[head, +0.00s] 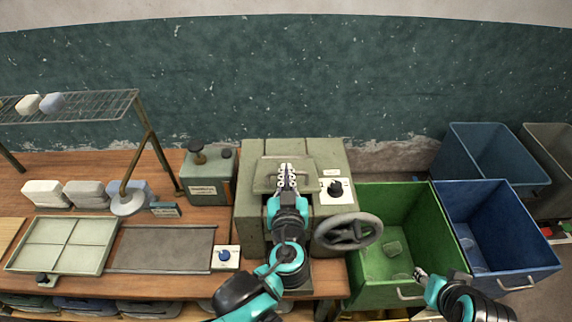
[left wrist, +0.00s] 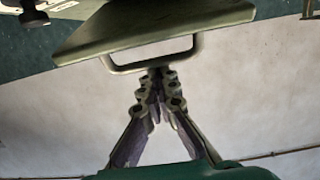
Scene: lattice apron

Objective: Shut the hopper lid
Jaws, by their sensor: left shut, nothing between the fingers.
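The hopper lid (head: 264,177) is a grey-green plate on top of the grey-green machine (head: 330,153) in the middle of the head view. In the left wrist view the lid (left wrist: 150,35) crosses the top, with a bar handle (left wrist: 198,52) on its near edge. My left gripper (head: 287,168) is over the lid, shut and empty. In the left wrist view its fingertips (left wrist: 162,74) are together just by the handle; I cannot tell whether they touch it. The lid's exact angle is unclear. My right gripper (head: 420,273) is low at the right, too small to read.
A handwheel (head: 348,232) and a knob panel (head: 336,191) are on the machine's right side. A green bin (head: 385,287) and a blue bin (head: 497,209) stand to the right. A grey box (head: 206,190), a tray (head: 62,245) and a wire rack (head: 75,105) are to the left.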

